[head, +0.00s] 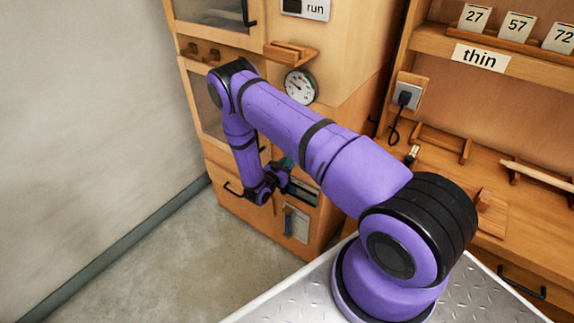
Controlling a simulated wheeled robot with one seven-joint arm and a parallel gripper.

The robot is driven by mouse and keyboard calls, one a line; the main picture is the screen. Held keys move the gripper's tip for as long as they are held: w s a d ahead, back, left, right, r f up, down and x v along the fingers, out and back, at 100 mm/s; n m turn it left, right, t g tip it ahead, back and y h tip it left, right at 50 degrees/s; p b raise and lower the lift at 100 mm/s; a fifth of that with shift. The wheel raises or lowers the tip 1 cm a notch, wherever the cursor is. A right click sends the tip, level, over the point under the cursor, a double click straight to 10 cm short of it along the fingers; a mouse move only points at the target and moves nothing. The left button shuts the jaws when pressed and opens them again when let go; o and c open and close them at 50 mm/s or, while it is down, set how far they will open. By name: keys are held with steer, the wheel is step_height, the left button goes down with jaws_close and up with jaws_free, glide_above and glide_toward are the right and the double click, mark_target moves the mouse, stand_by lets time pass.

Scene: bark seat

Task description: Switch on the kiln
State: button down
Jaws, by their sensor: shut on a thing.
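A tall wooden cabinet (345,62), which I take to be the kiln, stands at the back centre. My gripper (285,176) is at the cabinet front, beside the grey panel. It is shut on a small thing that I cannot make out. The fingertips are small and partly hidden, and no switch position can be read.
A workbench (440,170) with racks is at the right, with a plug and socket (406,97) above it. A shelf there carries number cards (518,27) and a "thin" label (480,58). Dark door handles stick out from the cabinet. The floor (200,260) at left is clear.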

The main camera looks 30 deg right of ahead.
steer(key=y, duration=0.1)
steer(key=r+g+y, duration=0.1)
steer(key=y, duration=0.2)
steer(key=shift+a+r+g+y, duration=0.2)
steer(key=shift+r+g+y, duration=0.2)
steer(key=y, duration=0.2)
steer(key=r+g+y, duration=0.1)
steer(key=y, duration=0.1)
steer(key=g+y, duration=0.1)
steer(key=shift+d+r+y, duration=0.15)
steer(key=shift+r+y, duration=0.2)
steer(key=shift+y, duration=0.05)
stand_by(0.4)
steer(key=c, duration=1)
jaws_free()
steer(key=shift+o, duration=0.2)
steer(key=v, duration=1)
steer(key=shift+r, duration=0.4)
